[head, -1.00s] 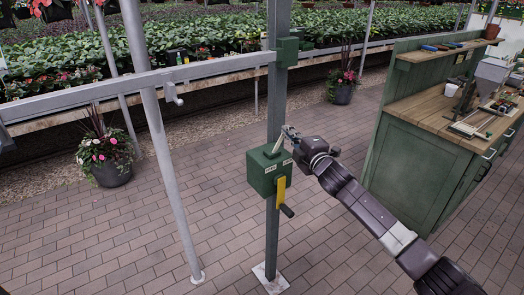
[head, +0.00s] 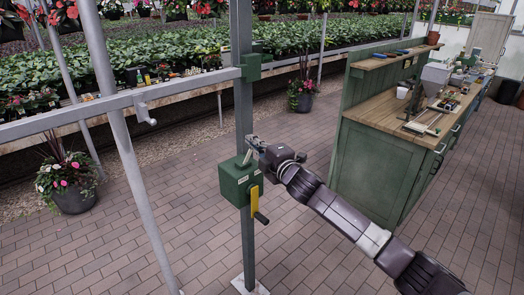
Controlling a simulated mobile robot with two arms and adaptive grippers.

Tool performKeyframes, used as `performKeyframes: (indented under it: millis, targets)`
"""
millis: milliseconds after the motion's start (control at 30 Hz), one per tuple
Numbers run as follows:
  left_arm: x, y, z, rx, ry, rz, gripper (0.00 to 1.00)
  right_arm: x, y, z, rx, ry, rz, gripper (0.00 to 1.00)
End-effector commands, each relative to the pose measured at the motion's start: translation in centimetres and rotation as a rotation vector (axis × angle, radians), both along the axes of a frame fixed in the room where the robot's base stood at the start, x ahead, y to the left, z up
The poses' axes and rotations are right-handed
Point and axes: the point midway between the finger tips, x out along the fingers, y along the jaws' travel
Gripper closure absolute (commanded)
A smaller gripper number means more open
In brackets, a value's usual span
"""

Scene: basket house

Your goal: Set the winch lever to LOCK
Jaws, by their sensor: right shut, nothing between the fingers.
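The winch is a green box (head: 237,180) fixed to an upright grey metal post (head: 243,80). A short light-coloured lever (head: 247,157) stands up from its top. A yellow crank arm with a black handle (head: 256,203) hangs on its right side. Small pale labels sit on the box, too small to read. My right gripper (head: 252,143) is shut and empty, close to the lever's upper end on its right side. Whether it touches the lever I cannot tell. My left gripper is not in view.
A green workbench (head: 385,165) with a wooden top and tools stands at the right. A slanted grey pole (head: 125,150) and a horizontal rail (head: 70,118) are on the left. A flower pot (head: 72,198) stands on the brick floor, which is otherwise open around the post.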

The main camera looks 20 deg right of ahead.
Motion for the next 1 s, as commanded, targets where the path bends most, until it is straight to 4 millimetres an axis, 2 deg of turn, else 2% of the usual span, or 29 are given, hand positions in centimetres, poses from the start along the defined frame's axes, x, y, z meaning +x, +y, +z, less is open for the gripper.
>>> performKeyframes:
  millis: [167, 333, 433, 700, 1000]
  targets:
    - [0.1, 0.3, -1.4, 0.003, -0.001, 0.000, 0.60, -2.8, -0.6, 0.0, -0.004, 0.001, -0.001, 1.00]
    - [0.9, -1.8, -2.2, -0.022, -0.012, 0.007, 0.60, -5.2, -1.1, 0.4, -0.004, 0.001, -0.001, 1.00]
    - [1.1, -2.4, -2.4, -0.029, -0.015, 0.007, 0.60, -6.2, -1.2, 0.6, -0.001, 0.000, 0.000, 1.00]
    - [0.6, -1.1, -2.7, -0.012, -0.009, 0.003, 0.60, -7.2, -1.4, 1.0, -0.001, 0.000, -0.001, 1.00]
    - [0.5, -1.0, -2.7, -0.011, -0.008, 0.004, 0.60, -7.2, -1.4, 1.0, 0.000, 0.000, -0.001, 1.00]
